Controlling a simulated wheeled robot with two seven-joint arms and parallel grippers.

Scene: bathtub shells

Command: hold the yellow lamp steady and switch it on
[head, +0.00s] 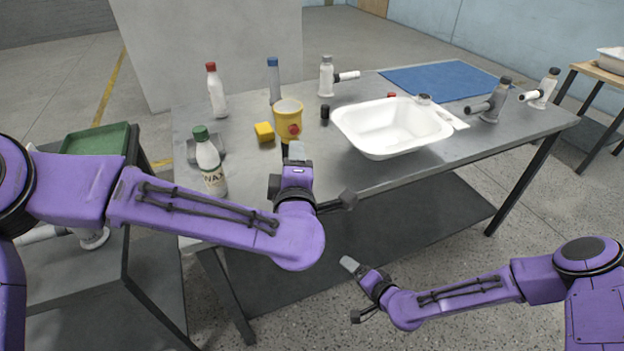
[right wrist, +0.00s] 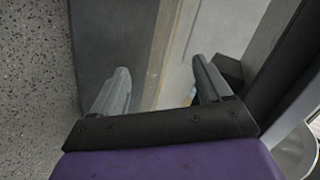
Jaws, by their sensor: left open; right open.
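The yellow lamp (head: 288,113) stands upright on the metal table, left of the white basin. It looks like a short yellow cylinder with a pale top, and a round red button (head: 294,129) shows on its near side. My left gripper (head: 296,150) is open just in front of the lamp, its fingers pointing towards it; whether they touch it cannot be told. My right gripper (head: 350,264) is open and empty, low in front of the table's near edge. Its spread fingers also show in the right wrist view (right wrist: 160,78), with nothing between them.
A yellow block (head: 264,132) and a green-capped bottle (head: 208,163) stand left of the lamp. A small black cylinder (head: 325,112) is close on its right, before the white basin (head: 350,135). Red-capped (head: 216,95) and blue-capped (head: 274,85) bottles stand behind. The table's front strip is clear.

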